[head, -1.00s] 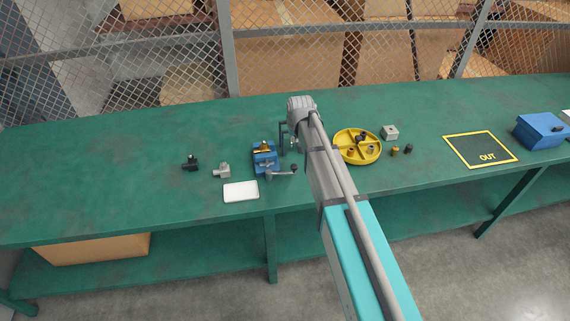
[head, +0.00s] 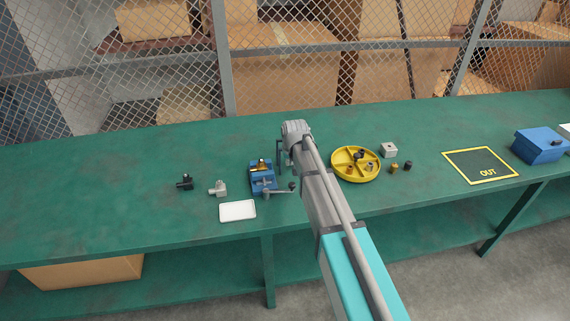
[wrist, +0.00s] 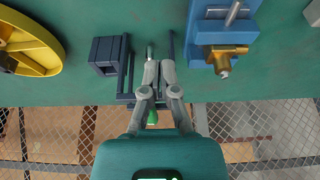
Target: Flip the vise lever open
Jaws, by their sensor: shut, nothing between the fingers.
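The blue vise (head: 257,183) stands on the green bench left of my arm, with a small brass part (head: 261,164) in its top. Its grey lever (head: 277,192) reaches out to the right at the front and ends in a dark knob (head: 292,186). In the wrist view the vise (wrist: 213,35) is at the upper right, with the brass part (wrist: 228,50) sticking out; the lever's knob is not seen there. My gripper (wrist: 159,68) is shut and empty, beside the vise and apart from it. My arm hides the gripper in the head view.
A dark frame (wrist: 126,72) with a square block (wrist: 104,53) stands close by my fingers. A yellow divided tray (head: 376,176) is to the right. A white tray (head: 237,211) and small fittings (head: 218,188) lie left of the vise. A wire fence (head: 270,70) runs behind the bench.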

